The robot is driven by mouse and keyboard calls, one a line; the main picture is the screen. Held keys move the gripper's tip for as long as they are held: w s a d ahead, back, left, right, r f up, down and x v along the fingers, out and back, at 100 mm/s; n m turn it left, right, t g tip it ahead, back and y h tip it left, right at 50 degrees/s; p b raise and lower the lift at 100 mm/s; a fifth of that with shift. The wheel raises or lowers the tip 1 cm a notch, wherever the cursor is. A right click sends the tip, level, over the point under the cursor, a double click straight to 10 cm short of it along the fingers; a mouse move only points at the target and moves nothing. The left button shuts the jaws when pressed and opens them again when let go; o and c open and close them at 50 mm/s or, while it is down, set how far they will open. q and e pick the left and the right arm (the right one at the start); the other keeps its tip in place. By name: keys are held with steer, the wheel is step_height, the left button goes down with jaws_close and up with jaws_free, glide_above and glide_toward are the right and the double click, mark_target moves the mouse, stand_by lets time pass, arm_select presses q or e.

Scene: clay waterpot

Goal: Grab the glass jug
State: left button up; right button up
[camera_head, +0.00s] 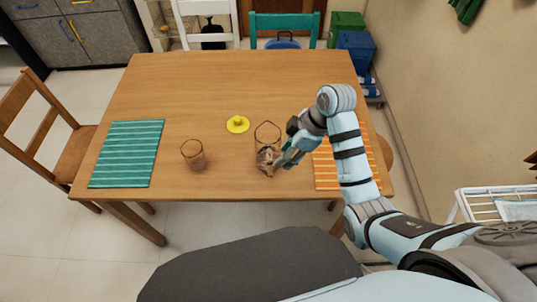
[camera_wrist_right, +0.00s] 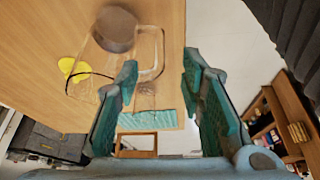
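The clear glass jug (camera_head: 266,133) stands on the wooden table near the front edge, right of centre. In the right wrist view the jug (camera_wrist_right: 112,62) is at the upper left, with its handle (camera_wrist_right: 156,58) towards the gap between my fingers. My right gripper (camera_head: 279,160) is beside the jug on its right and front side, partly overlapping it in the head view. In the right wrist view the gripper (camera_wrist_right: 160,72) is open, with its teal pads apart and nothing held. Whether a finger touches the handle is unclear. My left gripper is not seen.
The back of the table is clear.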

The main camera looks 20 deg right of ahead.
mark_target(269, 170)
steer(key=b+x, duration=0.1)
steer(key=x, duration=1)
steer(key=shift+a+f+b, duration=0.1)
steer(key=shift+a+b, duration=0.1)
steer(key=shift+b, duration=0.2)
jaws_close()
